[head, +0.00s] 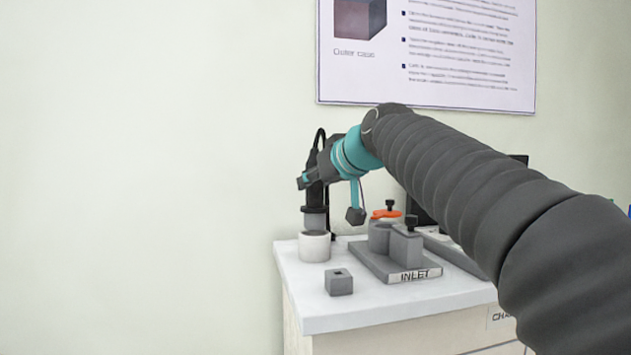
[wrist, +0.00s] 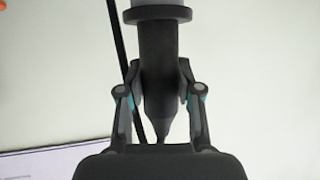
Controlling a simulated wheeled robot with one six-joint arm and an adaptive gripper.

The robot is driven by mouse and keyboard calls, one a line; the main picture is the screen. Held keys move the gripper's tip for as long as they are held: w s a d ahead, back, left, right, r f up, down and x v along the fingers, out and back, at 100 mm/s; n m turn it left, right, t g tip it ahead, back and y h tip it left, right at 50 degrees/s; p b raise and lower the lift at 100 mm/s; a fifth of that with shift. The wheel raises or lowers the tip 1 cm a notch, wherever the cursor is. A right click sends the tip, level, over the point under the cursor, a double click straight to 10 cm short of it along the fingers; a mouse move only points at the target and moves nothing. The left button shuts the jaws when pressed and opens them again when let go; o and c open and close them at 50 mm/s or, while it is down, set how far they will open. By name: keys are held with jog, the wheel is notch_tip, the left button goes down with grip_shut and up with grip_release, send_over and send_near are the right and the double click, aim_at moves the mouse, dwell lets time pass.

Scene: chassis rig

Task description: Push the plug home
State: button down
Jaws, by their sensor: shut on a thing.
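The plug (head: 314,196) is black and hangs upright at the left of the bench in the head view, with a grey lower end. That end is directly above or in the mouth of a white round holder (head: 314,248); I cannot tell how deep it sits. My gripper (head: 305,181) is shut on the plug's upper body. In the wrist view, my gripper's fingers (wrist: 158,95) flank the plug's tapered black body (wrist: 157,60), which has a wide flange. The grey inlet fixture (head: 392,258), labelled INLET, stands to the right, its socket face not clearly visible.
A small grey block (head: 339,281) with a square hole lies at the front of the white bench top (head: 300,291). A black cable (head: 319,137) loops above the plug. A poster hangs on the wall.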

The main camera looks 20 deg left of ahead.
aim_at(319, 202)
jog(key=shift+f+b, duration=1.95)
jog(key=shift+f, duration=0.25)
dwell(0.4)
jog(key=c, duration=0.7)
grip_release()
jog(key=v, duration=1.2)
jog(key=shift+s, duration=0.1)
